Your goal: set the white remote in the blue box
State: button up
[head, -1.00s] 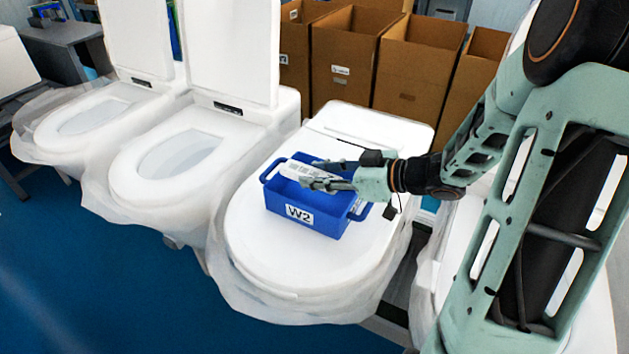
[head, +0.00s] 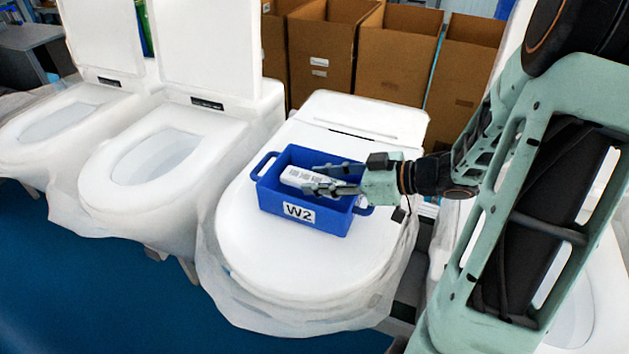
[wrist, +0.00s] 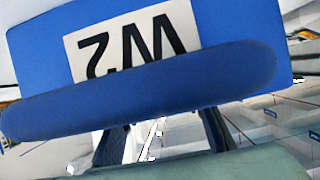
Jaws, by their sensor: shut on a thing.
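The white remote (head: 299,178) is in my gripper (head: 322,178), its free end pointing left. In the head view it shows within the outline of the blue box's opening; whether it touches the floor of the box is hidden. The blue box (head: 336,222) stands on the closed white lid of the nearest whole toilet, with a W2 label on its front. My gripper comes in from the right over the box's right side, shut on the remote. In the wrist view, the blue box (wrist: 40,55) with an upside-down W2 label and a handle fills the upper part.
The white toilet lid (head: 290,265) under the box has free room in front. Two open toilets (head: 165,170) stand to the left, wrapped in plastic. Several open cardboard boxes (head: 400,60) stand behind. Blue floor (head: 90,290) lies in front at left.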

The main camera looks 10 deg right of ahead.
dwell(0.3)
jog(key=shift+f, duration=0.55)
jog(key=shift+s, duration=0.1)
jog(key=o, duration=1.2)
jog(key=shift+f, duration=0.2)
jog(key=shift+d+r, duration=0.1)
jog(key=shift+r, duration=0.25)
jog(key=v, duration=0.8)
jog(key=r+v, duration=0.1)
jog(key=v, duration=0.3)
